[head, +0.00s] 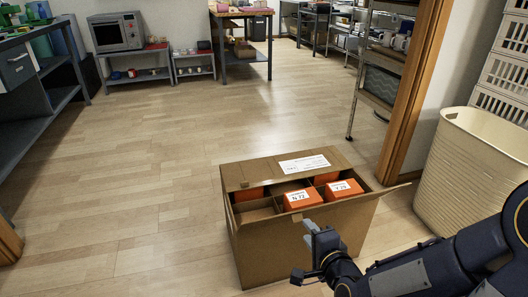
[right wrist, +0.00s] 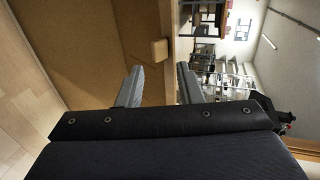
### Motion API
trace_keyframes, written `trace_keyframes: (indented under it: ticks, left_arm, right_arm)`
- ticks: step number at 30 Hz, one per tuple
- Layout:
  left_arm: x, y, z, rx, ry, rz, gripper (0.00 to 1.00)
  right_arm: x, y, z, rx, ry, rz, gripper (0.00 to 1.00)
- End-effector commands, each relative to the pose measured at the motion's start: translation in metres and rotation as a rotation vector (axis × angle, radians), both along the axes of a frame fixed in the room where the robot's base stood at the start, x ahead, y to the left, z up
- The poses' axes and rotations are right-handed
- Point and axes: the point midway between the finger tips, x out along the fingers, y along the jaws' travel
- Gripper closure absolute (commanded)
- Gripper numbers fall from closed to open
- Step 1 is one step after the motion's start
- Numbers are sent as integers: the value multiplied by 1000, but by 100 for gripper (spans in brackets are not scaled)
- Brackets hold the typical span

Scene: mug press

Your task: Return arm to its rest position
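My right arm (head: 430,268) reaches in from the lower right in the head view. Its gripper (head: 314,246) is in front of the near side of an open cardboard box (head: 262,245). In the right wrist view the two grey fingers of the gripper (right wrist: 160,70) stand apart with nothing held between them. The brown cardboard side (right wrist: 85,45) shows beyond them. I cannot tell whether the gripper touches the box. My left arm and gripper are not in view.
The box has dividers and several orange boxes, two with readable labels (head: 303,198) (head: 344,188). A cream basket (head: 462,170) stands close to my right arm. A door frame (head: 408,90) is behind. The floor (head: 130,170) on the left is clear.

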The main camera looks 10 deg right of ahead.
Motion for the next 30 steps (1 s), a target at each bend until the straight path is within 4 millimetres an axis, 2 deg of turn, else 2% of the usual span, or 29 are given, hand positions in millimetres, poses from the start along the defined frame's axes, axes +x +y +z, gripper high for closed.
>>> trace_keyframes:
  ticks: [4, 8, 11, 16, 28, 30]
  left_arm:
    - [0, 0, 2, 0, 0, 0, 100]
    - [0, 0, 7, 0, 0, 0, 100]
    - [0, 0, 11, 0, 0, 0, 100]
    - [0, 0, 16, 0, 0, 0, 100]
    - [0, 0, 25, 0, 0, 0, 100]
    - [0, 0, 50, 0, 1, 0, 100]
  right_arm:
    - [-3, -1, 7, -65, 25, 34, 67]
    - [-17, -2, 19, -238, 106, 137, 67]
    - [-38, -4, 30, -403, 188, 260, 67]
    - [-88, -4, 46, -624, 301, 500, 67]
    - [-195, 2, 69, -868, 366, 962, 67]
    - [-197, 2, 94, -870, 372, 978, 67]
